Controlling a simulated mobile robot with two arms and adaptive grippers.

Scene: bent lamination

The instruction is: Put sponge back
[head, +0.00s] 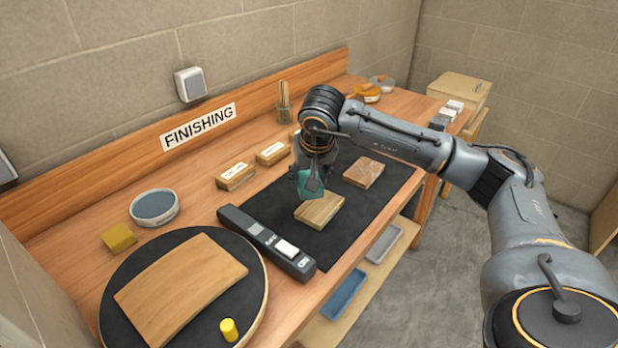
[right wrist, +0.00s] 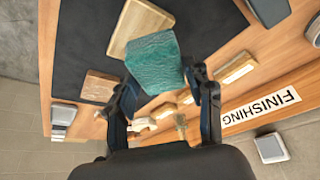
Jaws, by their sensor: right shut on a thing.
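The sponge is a teal, rough-textured block (head: 308,186), also large in the right wrist view (right wrist: 155,62). My right gripper (head: 316,172) is shut on it, with its fingers on either side in the right wrist view (right wrist: 162,84). The sponge appears above the black mat (head: 300,240), over the far left edge of a light wooden block (head: 322,210). I cannot tell whether it touches that block. My left gripper is not in view.
A brown block (head: 364,173) lies on the mat's far part. A long dark tool (head: 262,240) lies along its left edge. A curved wooden panel (head: 180,285) and yellow cylinder (head: 229,329) rest on a round black turntable. A round dish (head: 154,207) and yellow block (head: 118,237) stand behind it.

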